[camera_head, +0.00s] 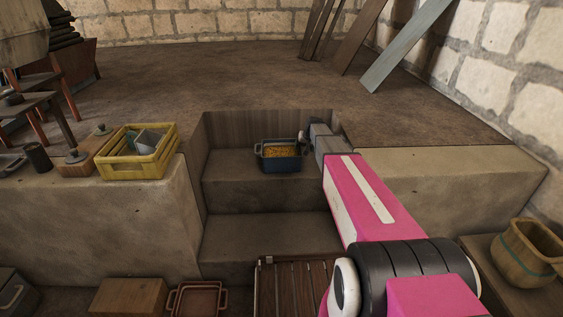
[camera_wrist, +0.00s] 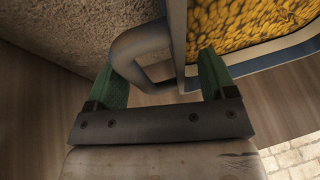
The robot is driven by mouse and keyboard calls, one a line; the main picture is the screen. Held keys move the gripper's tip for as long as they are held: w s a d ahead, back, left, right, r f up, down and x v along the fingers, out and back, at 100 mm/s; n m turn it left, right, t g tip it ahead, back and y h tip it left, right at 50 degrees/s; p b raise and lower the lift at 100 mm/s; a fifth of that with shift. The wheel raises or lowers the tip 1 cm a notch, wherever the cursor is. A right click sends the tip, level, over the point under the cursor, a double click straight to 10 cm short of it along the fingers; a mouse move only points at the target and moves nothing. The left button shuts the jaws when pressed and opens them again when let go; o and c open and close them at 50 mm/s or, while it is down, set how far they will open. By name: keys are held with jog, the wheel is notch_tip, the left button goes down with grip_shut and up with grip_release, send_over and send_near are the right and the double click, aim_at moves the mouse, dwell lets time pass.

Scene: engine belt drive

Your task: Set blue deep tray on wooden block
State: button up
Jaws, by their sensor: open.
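The blue deep tray (camera_head: 281,164) sits on the upper stone step, filled with yellow-orange pieces, with loop handles at its ends. In the wrist view its blue-grey handle (camera_wrist: 135,48) and rim are close up. My gripper (camera_head: 303,138) is at the tray's right end. In the wrist view the green fingers of my gripper (camera_wrist: 158,70) are open, with the handle reaching into the space between them. I cannot tell if they touch it. A plain brown wooden block (camera_head: 129,296) lies on the floor at the lower left.
A yellow crate (camera_head: 135,168) with grey items and a small lidded wooden box (camera_head: 82,162) stand on the left ledge. A reddish tray (camera_head: 197,299) and a slatted wooden crate (camera_head: 290,285) are below the steps. The lower step (camera_head: 265,235) is clear.

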jog(key=shift+x, duration=1)
jog(key=shift+r, duration=0.1)
grip_shut()
